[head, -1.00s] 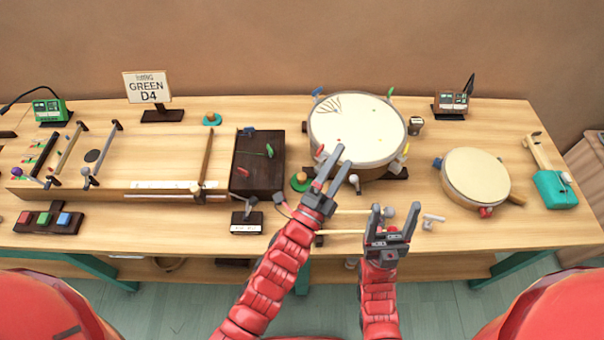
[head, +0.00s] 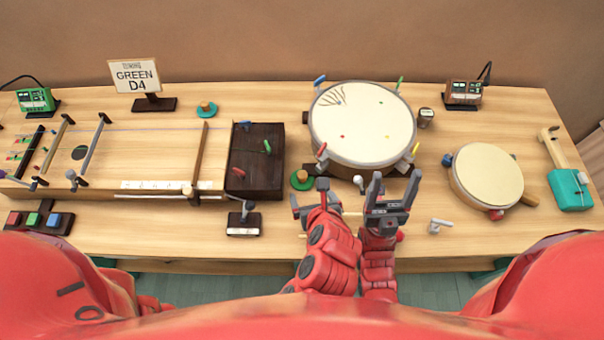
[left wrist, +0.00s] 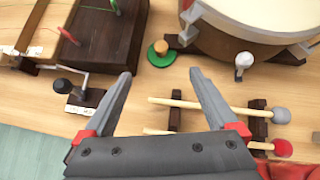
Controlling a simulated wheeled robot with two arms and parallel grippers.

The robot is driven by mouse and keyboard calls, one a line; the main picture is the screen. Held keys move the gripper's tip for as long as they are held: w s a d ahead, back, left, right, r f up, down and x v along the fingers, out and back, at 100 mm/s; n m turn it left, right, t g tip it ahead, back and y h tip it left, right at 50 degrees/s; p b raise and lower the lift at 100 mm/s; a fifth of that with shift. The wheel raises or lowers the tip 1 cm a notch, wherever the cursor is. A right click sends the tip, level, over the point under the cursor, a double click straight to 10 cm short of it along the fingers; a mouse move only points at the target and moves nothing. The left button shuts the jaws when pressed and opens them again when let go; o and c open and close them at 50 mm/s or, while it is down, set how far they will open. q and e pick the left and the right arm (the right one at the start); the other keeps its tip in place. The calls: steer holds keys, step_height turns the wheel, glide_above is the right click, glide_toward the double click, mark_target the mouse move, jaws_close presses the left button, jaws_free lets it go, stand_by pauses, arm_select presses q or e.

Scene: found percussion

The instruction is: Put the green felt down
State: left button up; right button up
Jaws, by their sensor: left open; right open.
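The green felt (head: 301,182) is a flat green disc with a tan wooden knob, lying on the table between the dark box and the big round drum. It also shows in the left wrist view (left wrist: 160,60), just past the fingertips. My right gripper (head: 394,187) is open and empty, in front of the big drum.
The big drum (head: 362,125) stands right of the felt, the dark box (head: 255,160) left. A small black-handled lever stand (head: 243,222) sits front left. Mallets (left wrist: 215,105) lie on a dark rack under my left gripper. A smaller drum (head: 487,176) stands right.

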arm_select(q)
steer(key=b, duration=0.5)
glide_toward(304, 177)
steer(key=x, duration=0.2)
steer(key=p+x, duration=0.1)
steer(key=x, duration=0.2)
steer(key=shift+w+a+f+p, duration=0.15)
steer(key=shift+w+a+p, duration=0.15)
steer(key=shift+p, duration=0.05)
steer(key=shift+x, duration=2.9)
steer(key=shift+s+d+f, duration=0.1)
steer(key=shift+f, duration=0.05)
steer(key=shift+c, duration=0.3)
steer(key=c, duration=1)
steer(key=shift+d+p, duration=0.1)
steer(key=shift+p, duration=0.25)
